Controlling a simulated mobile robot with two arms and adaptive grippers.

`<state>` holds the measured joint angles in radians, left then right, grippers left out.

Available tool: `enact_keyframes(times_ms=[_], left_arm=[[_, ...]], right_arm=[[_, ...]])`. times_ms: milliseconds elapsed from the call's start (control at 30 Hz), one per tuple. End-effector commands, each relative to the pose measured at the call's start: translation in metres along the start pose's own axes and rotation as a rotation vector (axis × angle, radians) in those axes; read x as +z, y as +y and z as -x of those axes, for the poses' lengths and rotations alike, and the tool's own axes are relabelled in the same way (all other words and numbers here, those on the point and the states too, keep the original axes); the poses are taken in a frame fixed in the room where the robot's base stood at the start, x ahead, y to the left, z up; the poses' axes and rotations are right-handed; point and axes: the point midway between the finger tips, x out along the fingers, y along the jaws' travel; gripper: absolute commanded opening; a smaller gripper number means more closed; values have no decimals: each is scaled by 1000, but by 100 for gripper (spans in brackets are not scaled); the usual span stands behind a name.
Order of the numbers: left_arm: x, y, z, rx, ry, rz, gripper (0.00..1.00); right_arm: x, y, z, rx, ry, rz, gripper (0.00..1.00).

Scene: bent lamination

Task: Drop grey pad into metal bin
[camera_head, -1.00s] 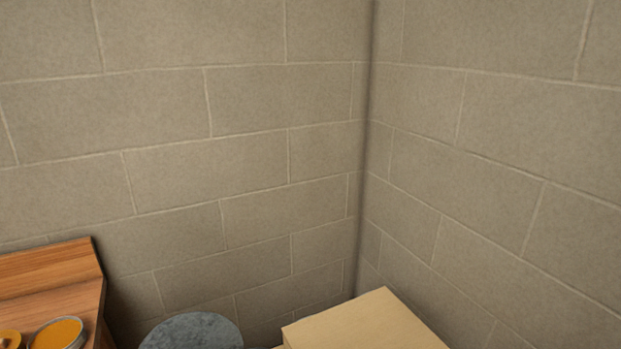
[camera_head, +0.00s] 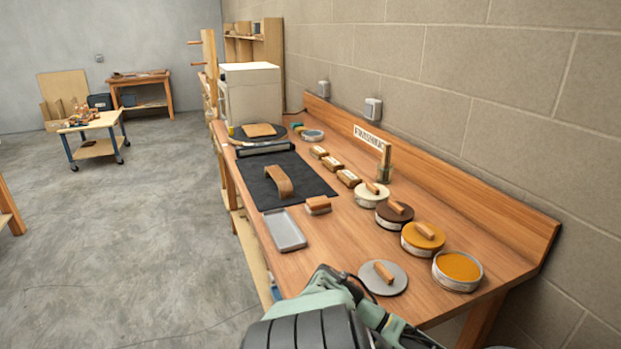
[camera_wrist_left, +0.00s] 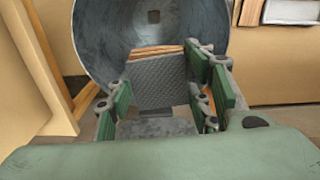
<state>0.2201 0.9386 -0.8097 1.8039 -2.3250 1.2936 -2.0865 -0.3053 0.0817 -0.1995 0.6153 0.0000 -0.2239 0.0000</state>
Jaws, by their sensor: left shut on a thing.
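In the left wrist view my left gripper (camera_wrist_left: 160,92), with green-padded fingers, is shut on the grey pad (camera_wrist_left: 160,78). The pad is a flat, textured grey piece standing tilted between the fingers. Behind and around it is the metal bin (camera_wrist_left: 100,35), a round grey vessel whose open mouth faces the camera. The pad overlaps the bin's mouth in the picture; I cannot tell how deep it is. Wood-coloured strips (camera_wrist_left: 150,51) show just beyond the pad's upper edge. My left gripper is not seen in the head view, and my right gripper is in neither view.
The wooden bench (camera_head: 340,230) runs along the block wall with tins, wooden blocks, a grey tray (camera_head: 284,231) and a black mat (camera_head: 300,180). My arm crosses its near end. Tan panels (camera_wrist_left: 280,60) flank the bin. Open floor lies left of the bench.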

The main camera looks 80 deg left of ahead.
Motion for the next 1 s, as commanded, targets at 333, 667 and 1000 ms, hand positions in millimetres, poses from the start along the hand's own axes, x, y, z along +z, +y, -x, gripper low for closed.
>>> enact_keyframes(times_ms=[333, 667, 1000], left_arm=[[0, 0, -32, 1, -1, 1, 27], [0, 0, -59, 1, 0, 1, 27], [0, 1, -58, 1, 0, 0, 56]], right_arm=[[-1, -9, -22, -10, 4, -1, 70], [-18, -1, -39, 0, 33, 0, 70], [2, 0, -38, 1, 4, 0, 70]])
